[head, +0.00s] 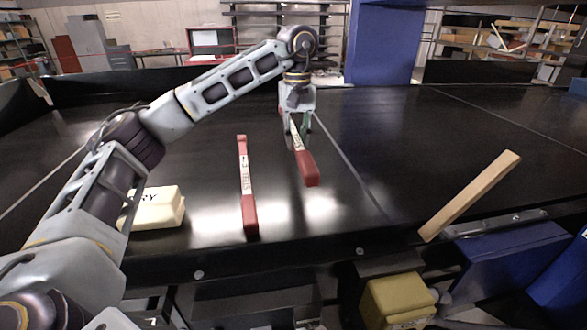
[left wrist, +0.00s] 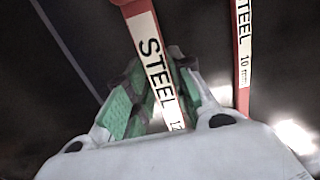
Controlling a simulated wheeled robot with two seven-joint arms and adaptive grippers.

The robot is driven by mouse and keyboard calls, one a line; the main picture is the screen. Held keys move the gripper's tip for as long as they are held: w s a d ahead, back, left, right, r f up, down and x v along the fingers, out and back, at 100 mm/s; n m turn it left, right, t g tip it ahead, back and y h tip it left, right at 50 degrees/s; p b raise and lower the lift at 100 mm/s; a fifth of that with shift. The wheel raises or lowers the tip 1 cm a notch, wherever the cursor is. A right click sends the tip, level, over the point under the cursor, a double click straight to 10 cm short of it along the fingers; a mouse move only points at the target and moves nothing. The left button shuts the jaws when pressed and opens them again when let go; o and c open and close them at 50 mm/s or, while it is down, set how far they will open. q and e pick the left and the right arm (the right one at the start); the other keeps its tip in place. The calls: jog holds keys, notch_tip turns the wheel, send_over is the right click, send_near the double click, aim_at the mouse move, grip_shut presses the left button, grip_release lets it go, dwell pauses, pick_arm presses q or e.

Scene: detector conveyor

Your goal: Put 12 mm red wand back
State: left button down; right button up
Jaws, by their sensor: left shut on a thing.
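The 12 mm red wand has red ends and a white label; its near red end (head: 307,170) shows below my left gripper (head: 298,134). In the left wrist view its label (left wrist: 158,75) reads "STEEL 12" and runs between the green finger pads of my left gripper (left wrist: 155,108), which is shut on it. A second red wand (head: 247,180) lies on the black conveyor to the left of the held one; its label (left wrist: 243,45) reads "STEEL 10 mm". I cannot tell how high the held wand is above the belt. My right gripper is not in view.
A cream block (head: 160,212) with dark lettering sits on the conveyor (head: 365,130) at the left. A wooden bar (head: 470,195) slants up at the right, near a blue bin (head: 510,255). A yellow block (head: 396,300) is below the front edge. The belt's middle right is clear.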

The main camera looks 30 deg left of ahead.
pick_arm(q)
jog(key=shift+f, duration=0.1)
send_over(296, 178)
notch_tip(296, 178, down, 4)
jog(key=shift+f+p, duration=0.1)
jog(key=shift+p, duration=0.3)
jog(key=shift+f, duration=0.25)
jog(key=shift+w, duration=0.1)
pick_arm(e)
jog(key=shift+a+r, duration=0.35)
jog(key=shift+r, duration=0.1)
pick_arm(q)
jog(key=shift+f, duration=0.2)
notch_tip(296, 178, down, 4)
jog(key=shift+f+p, duration=0.1)
jog(key=shift+p, duration=0.45)
jog(key=shift+f, duration=0.25)
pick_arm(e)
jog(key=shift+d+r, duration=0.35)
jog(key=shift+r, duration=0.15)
pick_arm(q)
jog(key=shift+f, duration=0.15)
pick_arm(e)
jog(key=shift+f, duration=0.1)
